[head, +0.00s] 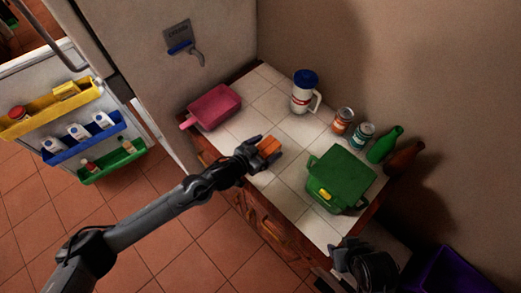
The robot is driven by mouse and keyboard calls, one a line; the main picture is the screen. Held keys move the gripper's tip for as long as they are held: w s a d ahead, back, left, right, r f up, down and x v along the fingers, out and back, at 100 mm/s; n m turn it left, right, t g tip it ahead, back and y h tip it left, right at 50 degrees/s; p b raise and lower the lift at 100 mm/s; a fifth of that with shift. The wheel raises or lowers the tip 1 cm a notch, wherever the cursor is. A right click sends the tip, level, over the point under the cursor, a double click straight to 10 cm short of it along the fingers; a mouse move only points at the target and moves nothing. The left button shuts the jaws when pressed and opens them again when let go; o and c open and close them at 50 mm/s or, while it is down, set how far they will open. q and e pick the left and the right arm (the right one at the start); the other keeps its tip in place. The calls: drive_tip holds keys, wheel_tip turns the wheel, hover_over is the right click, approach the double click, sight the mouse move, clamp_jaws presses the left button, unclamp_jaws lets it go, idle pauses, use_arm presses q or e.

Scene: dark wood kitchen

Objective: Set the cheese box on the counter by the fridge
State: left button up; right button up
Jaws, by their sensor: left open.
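A small orange box (269,146), which looks like the cheese box, is at the tiled counter (286,182) near its front edge, in the head view. My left gripper (262,154) reaches in from the left and is open, with its fingers close around or beside the box. I cannot tell whether the fingers touch it, and they hide part of it. The fridge (170,85) stands left of the counter. My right gripper (362,262) is at the bottom right, near the counter's right end; its fingers are not clear.
A pink container (214,106), white jug (303,97), two cans (342,120), green bottle (384,144), brown bottle (404,158) and green lunch box (340,176) stand on the counter. The fridge door (40,80) hangs open at left with stocked shelves. A purple bin (455,272) is at lower right.

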use_arm(q)
drive_tip(key=shift+s+a+r+n+y, duration=0.75)
drive_tip(key=shift+s+a+r, duration=0.75)
drive_tip(key=shift+s, duration=1.6)
drive_tip(key=shift+s+a+r+n+y, duration=0.7)
drive_tip(key=shift+s+a+r, duration=0.75)
drive_tip(key=shift+s, duration=1.65)
drive_tip(key=s+a+f+n+g+y, duration=0.2)
drive_tip(key=s+a+g+y, duration=0.1)
drive_tip(key=s+a, duration=0.5)
drive_tip(key=s+a+f+n+g+y, duration=0.1)
drive_tip(key=s+a+f+g+y, duration=0.1)
drive_tip(key=s+a, duration=0.6)
drive_tip(key=s+g+y, duration=0.1)
drive_tip(key=s, duration=0.1)
drive_tip(key=shift+s+f+n+g+p, duration=0.15)
drive_tip(key=shift+s+n+g+p, duration=0.15)
drive_tip(key=shift+n+p, duration=0.1)
drive_tip(key=shift+y, duration=0.25)
